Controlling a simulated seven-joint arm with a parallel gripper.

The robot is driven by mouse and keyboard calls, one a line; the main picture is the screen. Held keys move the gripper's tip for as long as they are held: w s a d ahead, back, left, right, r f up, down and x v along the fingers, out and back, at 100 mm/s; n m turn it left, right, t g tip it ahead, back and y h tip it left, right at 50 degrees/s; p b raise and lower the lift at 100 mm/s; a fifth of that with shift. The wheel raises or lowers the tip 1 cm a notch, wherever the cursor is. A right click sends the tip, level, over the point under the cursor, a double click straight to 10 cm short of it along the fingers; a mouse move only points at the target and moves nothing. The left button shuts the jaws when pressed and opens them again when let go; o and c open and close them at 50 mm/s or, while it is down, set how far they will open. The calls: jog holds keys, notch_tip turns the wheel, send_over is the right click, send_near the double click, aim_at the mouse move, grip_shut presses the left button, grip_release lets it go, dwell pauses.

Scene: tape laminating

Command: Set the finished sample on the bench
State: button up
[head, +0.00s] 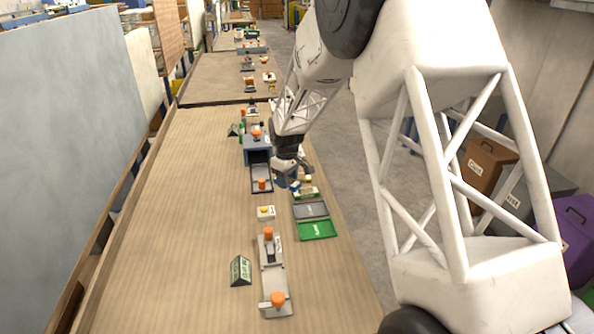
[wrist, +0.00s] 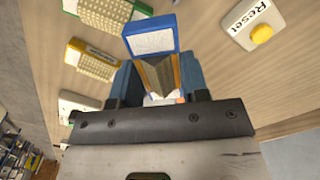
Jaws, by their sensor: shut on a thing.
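My gripper (head: 284,182) is over the right side of the bench (head: 180,215) in the head view, low beside small coloured holders. In the wrist view its two blue fingers (wrist: 158,72) are closed on a tan and brown piece (wrist: 160,78), seemingly the sample. Most of it is hidden between the fingers, so I cannot tell its full shape. A blue-framed holder with a white face (wrist: 150,37) is just beyond the fingertips. I cannot tell whether the held piece touches it.
A yellow-framed holder (wrist: 92,62) and a green-framed one (wrist: 105,15) stand nearby. A Reset box (wrist: 255,25) with a yellow button is on the other side. A grey tray (head: 311,210), green tray (head: 318,230) and orange-knobbed fixture (head: 272,270) lie nearer.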

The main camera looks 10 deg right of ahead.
jog(key=d+n, duration=0.2)
jog(key=n, duration=0.1)
jog(key=d+n, duration=0.1)
jog(key=shift+w+d+f+n, duration=0.2)
jog(key=shift+w+n, duration=0.05)
jog(key=shift+n, duration=0.15)
jog(key=shift+w+d+f+n, duration=0.1)
jog(key=shift+d+n, duration=0.6)
jog(key=shift+n, duration=0.4)
jog(key=shift+w+d+n, duration=0.1)
jog(key=shift+d+n, duration=0.6)
jog(key=shift+n, duration=0.4)
jog(key=shift+w+f, duration=0.25)
jog(key=shift+w, duration=2.4)
jog(key=shift+w+f, duration=0.25)
jog(key=shift+w, duration=2.45)
jog(key=shift+w+f, duration=0.25)
jog(key=shift+w, duration=2.4)
jog(key=shift+f, duration=0.1)
jog(key=shift+f, duration=1.65)
jog(key=shift+f, duration=0.15)
